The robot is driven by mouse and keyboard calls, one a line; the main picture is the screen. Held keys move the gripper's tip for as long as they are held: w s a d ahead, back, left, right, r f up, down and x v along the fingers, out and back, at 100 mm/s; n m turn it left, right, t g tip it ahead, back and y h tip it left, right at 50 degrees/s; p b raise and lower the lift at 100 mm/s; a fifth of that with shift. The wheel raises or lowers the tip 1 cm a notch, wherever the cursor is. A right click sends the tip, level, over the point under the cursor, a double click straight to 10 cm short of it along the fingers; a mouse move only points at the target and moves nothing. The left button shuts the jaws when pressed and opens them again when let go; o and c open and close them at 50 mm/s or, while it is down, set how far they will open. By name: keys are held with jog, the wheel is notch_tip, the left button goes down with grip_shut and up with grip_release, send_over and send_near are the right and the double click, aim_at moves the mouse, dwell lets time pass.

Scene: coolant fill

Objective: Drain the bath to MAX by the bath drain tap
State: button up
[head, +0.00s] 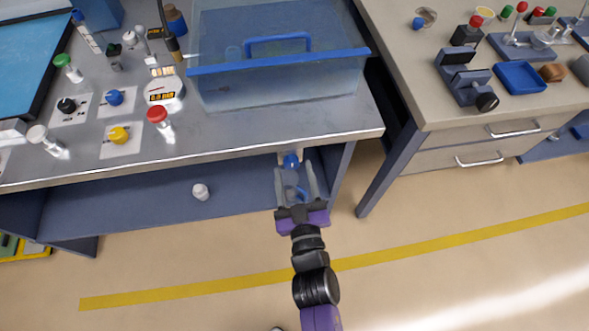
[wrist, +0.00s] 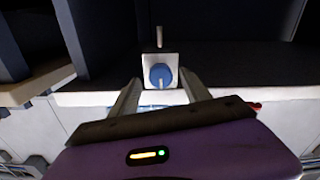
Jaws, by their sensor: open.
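The bath (head: 270,85) is a clear blue-tinted tank with a blue rim and a blue handle, on the metal bench top. I cannot read its level or a MAX mark. The bath drain tap, a blue knob (head: 291,161) on a pale plate, sits under the bench's front edge below the bath. In the wrist view the blue knob (wrist: 161,76) shows a pale bar across its face. My gripper (head: 294,170) is open, its two fingers pointing at the tap, one on each side. In the wrist view the fingers end just short of or beside the knob; contact cannot be told.
Black, blue and yellow (head: 119,135) knobs on pale plates, a small display (head: 162,92) and a red-capped bottle (head: 159,120) stand left of the bath. A small white item (head: 200,191) is on the lower shelf. A second bench (head: 450,110) stands at right. The floor in front is clear.

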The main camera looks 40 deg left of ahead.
jog(key=shift+w+a, duration=0.3)
jog(key=shift+a, duration=0.15)
grip_shut()
jog(key=shift+n, duration=2.9)
grip_release()
